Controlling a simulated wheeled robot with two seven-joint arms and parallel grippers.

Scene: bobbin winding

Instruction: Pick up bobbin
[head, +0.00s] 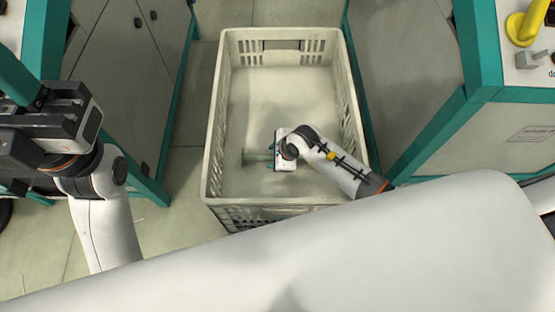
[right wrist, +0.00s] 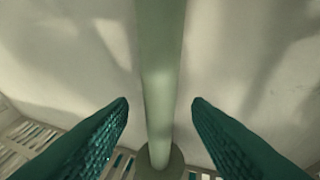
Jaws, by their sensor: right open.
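The bobbin (head: 257,157) is pale green, with a thin shaft and a round end flange. It lies inside the white crate (head: 212,150), in the lower middle of the head view. My right gripper (head: 277,157) is down in the crate at the bobbin's right end, which it partly hides. In the right wrist view the bobbin shaft (right wrist: 160,85) runs between the two teal fingers of the open right gripper (right wrist: 160,104), with a gap on each side. My left gripper (head: 50,115) is outside the crate at the far left; its finger opening is unclear.
Grey cabinets with teal frames stand left (head: 130,70) and right (head: 405,75) of the crate. A yellow part (head: 525,25) sits on the right machine. The rest of the crate floor looks empty.

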